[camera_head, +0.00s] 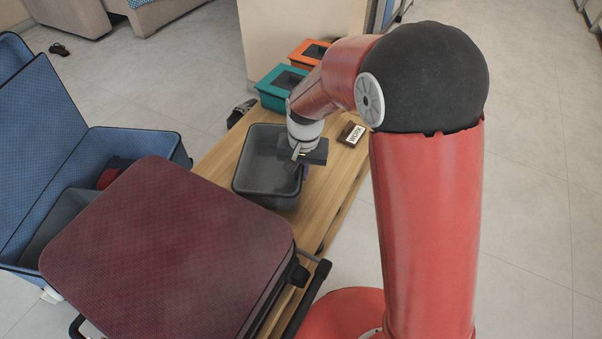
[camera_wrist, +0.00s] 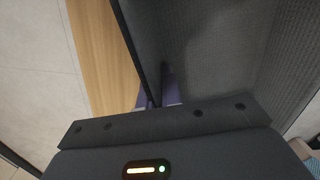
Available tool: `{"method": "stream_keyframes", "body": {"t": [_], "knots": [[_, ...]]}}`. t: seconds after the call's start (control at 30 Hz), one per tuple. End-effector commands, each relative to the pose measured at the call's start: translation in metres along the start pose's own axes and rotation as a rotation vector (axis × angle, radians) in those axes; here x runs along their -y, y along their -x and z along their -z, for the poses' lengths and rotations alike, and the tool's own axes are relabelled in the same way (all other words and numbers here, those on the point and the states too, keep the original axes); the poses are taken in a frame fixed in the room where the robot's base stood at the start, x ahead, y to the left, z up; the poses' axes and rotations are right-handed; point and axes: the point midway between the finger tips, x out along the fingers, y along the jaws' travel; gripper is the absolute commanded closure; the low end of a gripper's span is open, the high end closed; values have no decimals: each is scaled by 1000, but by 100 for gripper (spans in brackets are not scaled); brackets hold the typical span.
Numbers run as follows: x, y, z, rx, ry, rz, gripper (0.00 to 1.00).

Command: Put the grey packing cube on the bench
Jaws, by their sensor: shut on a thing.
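The grey packing cube (camera_head: 264,197) is an open-topped, empty-looking box over the wooden bench (camera_head: 332,190), behind the dark red suitcase. My gripper (camera_head: 303,172) reaches down at its right side and is shut on its wall. In the wrist view the cube's grey mesh wall (camera_wrist: 220,50) fills the middle and right, with the purplish fingers (camera_wrist: 158,95) at its edge. Bench wood (camera_wrist: 105,55) shows to the left of it. I cannot tell whether the cube's underside touches the bench.
A maroon suitcase (camera_head: 165,240) covers the bench's near end. Teal (camera_head: 281,90) and orange (camera_head: 308,54) boxes stand at the far end, with a small "WORK" sign (camera_head: 352,134) at the right edge. An open blue suitcase (camera_head: 45,135) lies left.

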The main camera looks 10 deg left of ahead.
Motion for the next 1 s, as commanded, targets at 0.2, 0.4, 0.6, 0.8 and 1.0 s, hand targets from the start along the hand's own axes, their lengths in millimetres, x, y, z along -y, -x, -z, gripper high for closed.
{"method": "stream_keyframes", "body": {"t": [0.2, 0.4, 0.6, 0.8, 1.0], "knots": [[-1, -12, 0, -2, 0, 0, 100], [-1, -13, 0, -2, 0, 0, 100], [-1, -14, 0, -1, 0, 0, 78], [-1, -14, 0, -1, 0, 0, 72], [0, -9, 0, -2, 0, 1, 72]]}}
